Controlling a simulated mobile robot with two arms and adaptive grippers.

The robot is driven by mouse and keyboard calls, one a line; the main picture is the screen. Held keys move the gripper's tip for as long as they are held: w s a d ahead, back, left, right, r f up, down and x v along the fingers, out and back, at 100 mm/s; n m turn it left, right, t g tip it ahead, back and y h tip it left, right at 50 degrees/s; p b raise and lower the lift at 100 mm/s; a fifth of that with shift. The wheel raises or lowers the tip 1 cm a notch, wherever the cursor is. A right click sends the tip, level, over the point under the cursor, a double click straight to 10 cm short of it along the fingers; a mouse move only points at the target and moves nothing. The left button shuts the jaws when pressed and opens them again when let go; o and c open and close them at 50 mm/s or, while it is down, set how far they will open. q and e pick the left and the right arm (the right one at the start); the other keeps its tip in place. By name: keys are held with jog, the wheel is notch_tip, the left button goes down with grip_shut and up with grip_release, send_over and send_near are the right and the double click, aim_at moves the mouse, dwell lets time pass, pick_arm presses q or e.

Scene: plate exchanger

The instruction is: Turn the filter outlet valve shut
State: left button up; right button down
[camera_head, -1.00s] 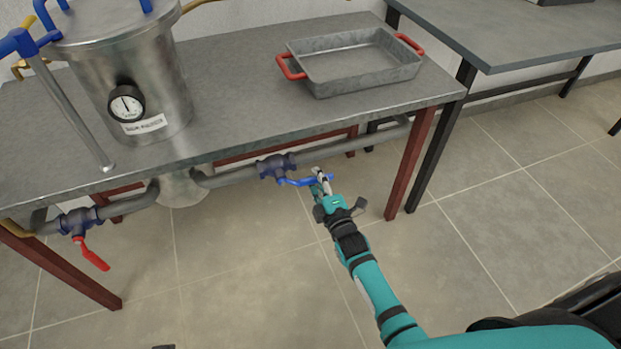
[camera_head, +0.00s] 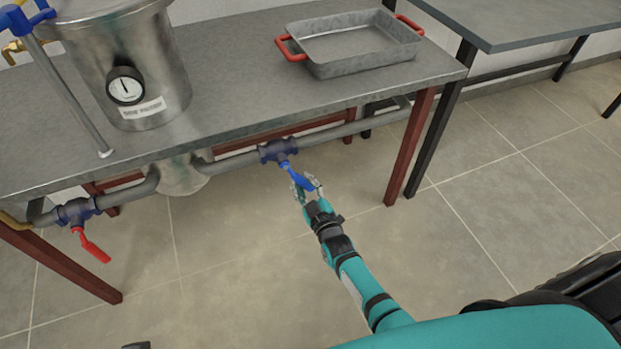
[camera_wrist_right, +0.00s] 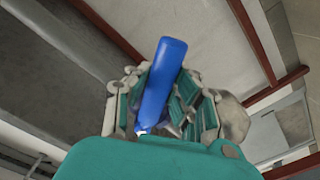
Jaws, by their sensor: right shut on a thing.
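The blue-handled valve (camera_head: 279,151) sits on the grey pipe under the table's front edge. Its blue lever (camera_head: 300,180) sticks out from the pipe toward me and slightly right. My right gripper (camera_head: 306,186) is closed around the lever near its outer end. In the right wrist view the blue lever (camera_wrist_right: 163,80) stands between the fingers (camera_wrist_right: 165,100). A second valve (camera_head: 76,212) with a red lever (camera_head: 92,246) is on the pipe at the left, and nothing touches it. Which valve is the filter outlet is not labelled.
A steel vessel (camera_head: 160,62) with a dial gauge (camera_head: 126,86) stands on the metal table (camera_head: 235,105). A dark red table leg (camera_head: 408,150) stands right of my gripper. The floor in front is clear.

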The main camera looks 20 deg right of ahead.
jog(key=shift+s+a+f+m, duration=0.1)
jog(key=shift+a+f+m, duration=0.15)
jog(key=shift+a+m, duration=0.7)
jog(key=shift+a+f+m, duration=0.25)
jog(key=shift+a+m, duration=0.35)
jog(key=shift+m, duration=0.5)
jog(key=shift+s+a+f+m, duration=0.1)
jog(key=shift+a+f+m, duration=0.15)
jog(key=shift+a+m, duration=0.7)
jog(key=shift+d, duration=0.1)
jog(key=c, duration=1.1)
grip_release()
jog(key=shift+r, duration=0.1)
jog(key=shift+w, duration=0.1)
jog(key=shift+d, duration=0.1)
jog(key=s, duration=1.2)
jog(key=shift+d, duration=0.15)
